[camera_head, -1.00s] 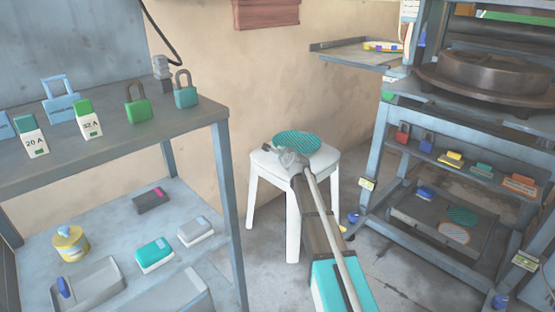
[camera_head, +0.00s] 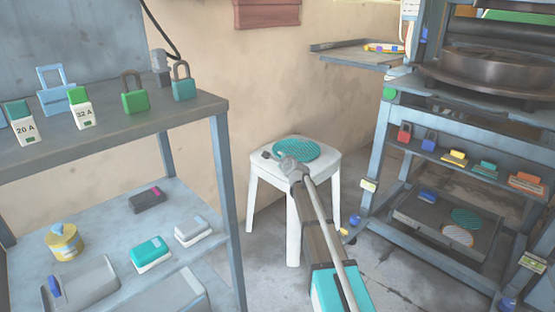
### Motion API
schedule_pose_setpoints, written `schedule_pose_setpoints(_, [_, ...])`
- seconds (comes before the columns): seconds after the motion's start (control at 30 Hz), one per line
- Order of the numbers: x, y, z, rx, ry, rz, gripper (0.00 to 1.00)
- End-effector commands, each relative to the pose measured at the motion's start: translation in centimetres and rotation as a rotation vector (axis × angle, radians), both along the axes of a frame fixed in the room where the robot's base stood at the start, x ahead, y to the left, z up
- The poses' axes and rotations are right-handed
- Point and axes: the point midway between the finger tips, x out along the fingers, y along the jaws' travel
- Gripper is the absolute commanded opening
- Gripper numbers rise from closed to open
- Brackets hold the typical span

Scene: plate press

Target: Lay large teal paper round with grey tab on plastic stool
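A large teal ribbed paper round (camera_head: 304,149) lies flat on the seat of the white plastic stool (camera_head: 325,165), toward its back. Its grey tab cannot be made out; my gripper (camera_head: 268,156) is at the round's near left edge and may hide it. The gripper is small in view, and its finger opening cannot be made out. My arm reaches up from the bottom of the picture and covers part of the stool's front. Whether the gripper touches the round cannot be told.
A grey shelf (camera_head: 195,112) with padlocks and breakers stands left of the stool. At right is a press frame (camera_head: 373,150); its low tray (camera_head: 410,215) holds smaller teal and striped rounds. Bare floor lies between.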

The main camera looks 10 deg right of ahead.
Motion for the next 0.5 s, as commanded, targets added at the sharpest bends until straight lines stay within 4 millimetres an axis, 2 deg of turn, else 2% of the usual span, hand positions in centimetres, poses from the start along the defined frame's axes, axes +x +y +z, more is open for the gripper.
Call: schedule_pose_setpoints(0.5, [-0.09,-0.03,-0.02,0.000,0.002,0.001,0.43])
